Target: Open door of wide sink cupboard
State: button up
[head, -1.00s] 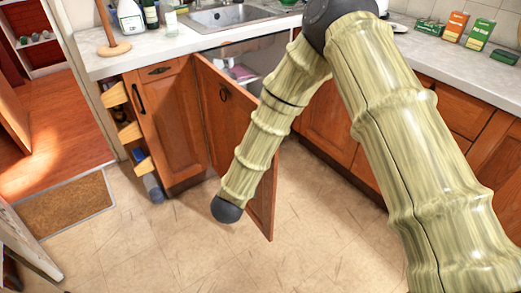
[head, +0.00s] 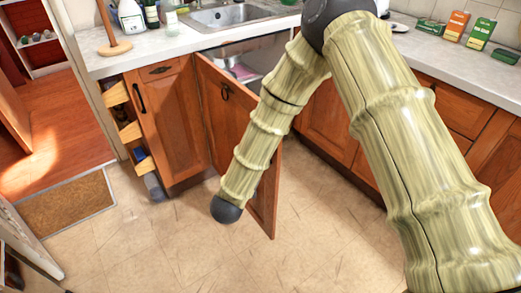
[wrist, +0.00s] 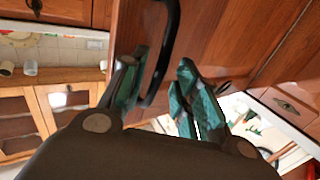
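The wide sink cupboard's wooden door (head: 222,115) stands ajar below the sink in the head view, hinged at its left edge. A dark ring handle (head: 225,92) hangs near its top. Pale and pinkish things show inside the cupboard (head: 243,70). My arm crosses in front of the door and hides part of it. My gripper is hidden in the head view. In the wrist view my gripper (wrist: 160,90) has its teal-padded fingers apart, near a wooden door front. A black curved handle (wrist: 170,45) passes between the fingers; I cannot tell whether they touch it.
A narrow cupboard front (head: 172,125) with a black handle stands left of the door. An open side rack (head: 132,130) is beyond it. The sink (head: 230,14) and bottles are on the counter above. Boxes (head: 470,30) stand at the right. The tiled floor (head: 150,240) is clear.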

jog(key=v, duration=1.1)
jog(key=shift+s, duration=0.25)
jog(key=shift+f, duration=0.1)
jog(key=s+d+f+n+g+y, duration=0.1)
jog(key=s+d+f+g+y, duration=0.2)
jog(key=d+f, duration=0.45)
jog(key=s+d+f+n+g+y, duration=0.1)
jog(key=s+d+f+g, duration=0.35)
jog(key=f, duration=0.65)
jog(key=s+d+f+n+g+y, duration=0.1)
jog(key=s+d+f+g+y, duration=0.15)
jog(key=s+d+f, duration=0.45)
jog(key=s+d+f+n+g, duration=0.1)
jog(key=s+d+f+g, duration=0.2)
jog(key=s, duration=0.4)
jog(key=s+d+f+g, duration=0.3)
jog(key=s+d, duration=0.1)
jog(key=s, duration=0.4)
notch_tip(320, 180, up, 14)
jog(key=p, duration=1.4)
jog(key=shift+s+g, duration=0.25)
jog(key=shift+g, duration=0.05)
